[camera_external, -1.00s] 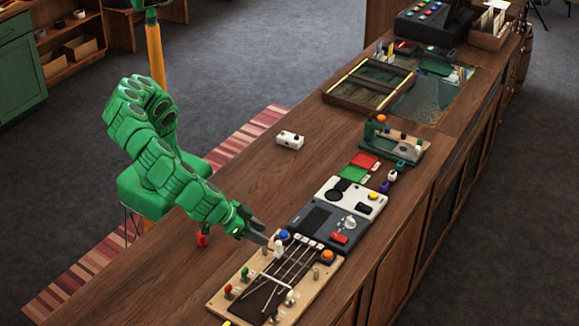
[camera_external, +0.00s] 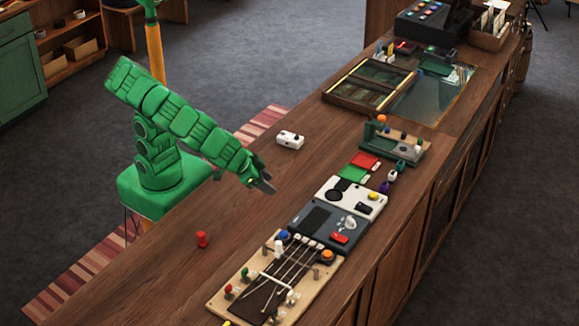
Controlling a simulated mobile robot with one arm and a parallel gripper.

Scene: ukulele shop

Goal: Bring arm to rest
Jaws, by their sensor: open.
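My green arm reaches out from its base at the left edge of the wooden counter (camera_external: 245,210). My gripper (camera_external: 268,186) is open and appears empty, held above the counter, left of the white panel with black round parts (camera_external: 350,197). It is clear of the wooden string board (camera_external: 247,278), which carries strings and several coloured knobs.
A dark grey panel (camera_external: 318,218) lies between the white panel and the string board. A small red object (camera_external: 202,239) and a white box (camera_external: 290,139) stand on the counter. Red and green pads (camera_external: 364,161), a green-based fixture (camera_external: 392,145) and a wooden tray (camera_external: 347,98) lie farther back.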

